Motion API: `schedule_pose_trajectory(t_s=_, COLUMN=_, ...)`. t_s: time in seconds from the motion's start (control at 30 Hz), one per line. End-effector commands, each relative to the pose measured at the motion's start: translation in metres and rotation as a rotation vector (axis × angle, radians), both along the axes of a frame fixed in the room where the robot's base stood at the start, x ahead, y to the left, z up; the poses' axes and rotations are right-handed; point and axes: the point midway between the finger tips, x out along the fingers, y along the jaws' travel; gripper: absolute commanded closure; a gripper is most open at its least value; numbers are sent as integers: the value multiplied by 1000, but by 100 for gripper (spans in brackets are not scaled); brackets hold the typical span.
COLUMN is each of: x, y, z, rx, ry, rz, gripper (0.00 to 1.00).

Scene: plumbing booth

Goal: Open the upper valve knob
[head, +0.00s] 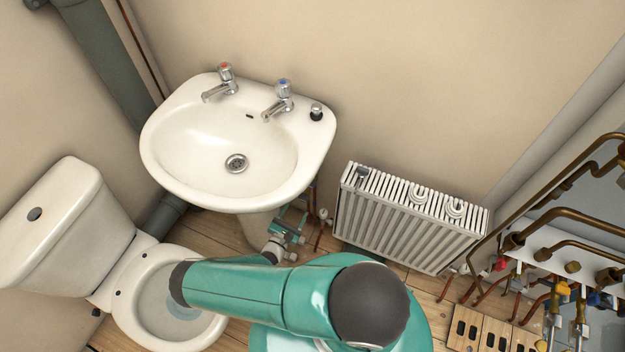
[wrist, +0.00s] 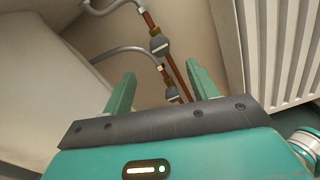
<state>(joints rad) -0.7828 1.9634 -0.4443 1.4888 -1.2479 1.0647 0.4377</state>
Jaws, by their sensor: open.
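In the wrist view the upper valve knob (wrist: 158,46) is a dark grey knob on a copper pipe, with a grey hose joined near it. A similar lower valve knob (wrist: 172,94) sits farther down, between my fingers in the picture. My gripper (wrist: 160,72) is open, its two teal fingers apart with nothing held. The upper knob appears just beyond the fingertips, without visible contact. In the head view my gripper (head: 292,216) is under the right edge of the sink, near a small valve (head: 323,214); which knob that is, I cannot tell.
The white sink (head: 190,180) overhangs my gripper at the left. A white radiator (head: 400,225) stands close on the right and also shows in the wrist view (wrist: 275,50). A toilet (head: 60,225) is at the left. Pipework (head: 560,225) fills the far right.

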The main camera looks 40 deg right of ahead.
Motion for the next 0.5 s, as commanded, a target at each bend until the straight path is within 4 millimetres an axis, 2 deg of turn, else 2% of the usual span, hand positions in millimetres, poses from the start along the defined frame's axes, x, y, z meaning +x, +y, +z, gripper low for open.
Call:
schedule_pose_trajectory(t_s=0.13, x=1, y=-2, z=-2, rx=-5, ry=3, rz=11, gripper=41)
schedule_pose_trajectory(t_s=0.23, x=6, y=-11, z=-2, rx=-5, ry=2, rz=9, gripper=41)
schedule_pose_trajectory(t_s=0.5, x=30, y=-53, z=-2, rx=-5, ry=1, rz=7, gripper=41)
